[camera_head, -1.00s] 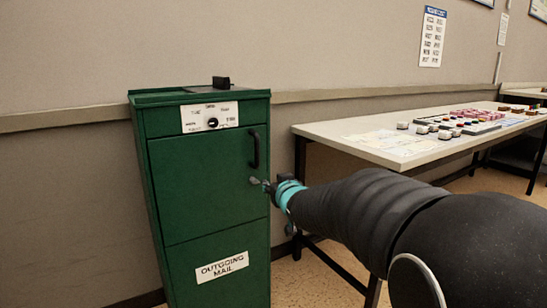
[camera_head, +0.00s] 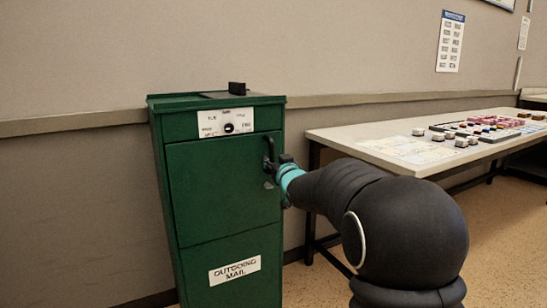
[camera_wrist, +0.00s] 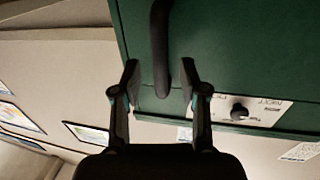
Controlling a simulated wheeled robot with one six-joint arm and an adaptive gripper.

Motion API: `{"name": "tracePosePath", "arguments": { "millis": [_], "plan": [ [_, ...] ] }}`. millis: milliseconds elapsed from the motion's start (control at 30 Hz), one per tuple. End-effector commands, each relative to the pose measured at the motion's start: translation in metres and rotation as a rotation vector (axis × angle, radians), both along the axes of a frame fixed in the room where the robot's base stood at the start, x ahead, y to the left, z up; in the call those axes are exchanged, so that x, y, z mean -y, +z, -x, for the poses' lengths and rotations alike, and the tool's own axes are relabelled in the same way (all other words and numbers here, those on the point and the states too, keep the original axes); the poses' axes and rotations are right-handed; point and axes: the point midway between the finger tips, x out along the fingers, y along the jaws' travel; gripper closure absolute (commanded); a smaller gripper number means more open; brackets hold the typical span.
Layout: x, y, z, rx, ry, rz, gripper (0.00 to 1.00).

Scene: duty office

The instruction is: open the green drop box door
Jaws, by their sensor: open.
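The green drop box (camera_head: 220,265) stands upright against the wall, its door (camera_head: 220,190) closed. A black bar handle (camera_head: 267,150) is at the door's upper right. My gripper (camera_head: 272,168) is at the handle's lower part, partly hidden by my arm. In the wrist view my gripper (camera_wrist: 159,78) is open, with one finger on each side of the handle (camera_wrist: 159,45). The handle's end lies between the fingers, with gaps visible on both sides. Above the door is a white label with a black knob (camera_head: 229,128).
A table (camera_head: 375,150) with papers, small blocks and a panel of coloured pieces stands right of the box. An "OUTGOING MAIL" label (camera_head: 234,270) is on the box's lower front. A small black piece (camera_head: 237,88) sits on its top. Floor shows at the right.

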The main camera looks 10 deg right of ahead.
Motion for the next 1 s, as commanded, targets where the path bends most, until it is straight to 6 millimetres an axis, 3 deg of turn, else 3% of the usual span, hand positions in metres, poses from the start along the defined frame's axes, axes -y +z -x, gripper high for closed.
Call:
{"name": "tracePosePath", "arguments": {
  "millis": [100, 300, 667, 833, 1000],
  "plan": [
    [-0.002, 0.0, -0.017, 0.0, 0.0, 0.0, 0.57],
    [-0.004, 0.0, -0.032, -0.001, 0.0, 0.0, 0.57],
    [-0.004, 0.0, -0.035, 0.0, 0.0, 0.001, 0.57],
    [-0.004, 0.0, -0.035, 0.0, -0.001, 0.001, 0.99],
    [-0.004, 0.0, -0.035, 0.0, -0.001, 0.001, 1.0]
  ]
}}
